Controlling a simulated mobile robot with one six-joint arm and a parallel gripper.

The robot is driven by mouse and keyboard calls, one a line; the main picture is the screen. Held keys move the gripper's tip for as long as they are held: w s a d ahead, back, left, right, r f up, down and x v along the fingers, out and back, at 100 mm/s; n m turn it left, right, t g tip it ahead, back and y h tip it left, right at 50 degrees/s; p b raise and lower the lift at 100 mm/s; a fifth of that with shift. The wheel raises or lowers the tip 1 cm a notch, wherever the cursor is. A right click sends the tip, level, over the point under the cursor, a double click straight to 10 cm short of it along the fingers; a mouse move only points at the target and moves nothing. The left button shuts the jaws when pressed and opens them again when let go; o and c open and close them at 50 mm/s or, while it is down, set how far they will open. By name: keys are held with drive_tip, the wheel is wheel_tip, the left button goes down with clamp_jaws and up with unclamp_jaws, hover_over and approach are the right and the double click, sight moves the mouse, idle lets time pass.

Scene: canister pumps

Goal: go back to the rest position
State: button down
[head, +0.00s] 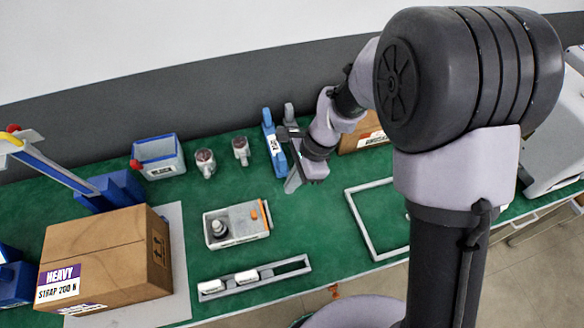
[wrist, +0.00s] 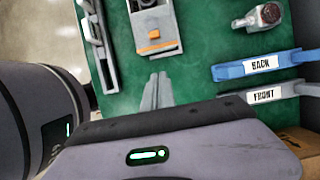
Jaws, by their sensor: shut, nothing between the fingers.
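My gripper (head: 292,184) is over the green bench top (head: 310,215), near the middle of the head view. In the wrist view its two grey fingers (wrist: 158,88) lie side by side, shut, with nothing between them. In the head view it is right of the blue pump labelled BACK (head: 273,145); the wrist view shows this pump (wrist: 255,66) and the grey one labelled FRONT (wrist: 265,92). My arm hides part of the bench behind it.
A tray (head: 250,232) with a dark part and an orange piece stands front left of my gripper. A slotted rail (head: 285,272), a white frame (head: 358,222) and a large carton (head: 100,240) lie around. Two canisters (head: 205,160) and a blue-rimmed bin (head: 160,158) stand behind.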

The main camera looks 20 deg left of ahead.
drive_tip(key=d+r+n+t+b, duration=0.3)
drive_tip(key=d+r, duration=0.6)
drive_tip(key=r, duration=0.2)
drive_tip(key=s+d+r+n+t+h+b, duration=0.1)
drive_tip(key=s+d+r+n+t, duration=0.3)
drive_tip(key=s+d, duration=0.8)
wheel_tip(320, 180, up, 2)
drive_tip(key=shift+t+h+b, duration=0.4)
drive_tip(key=shift+t+b, duration=0.2)
drive_tip(key=shift+b, duration=0.25)
drive_tip(key=shift+d, duration=0.1)
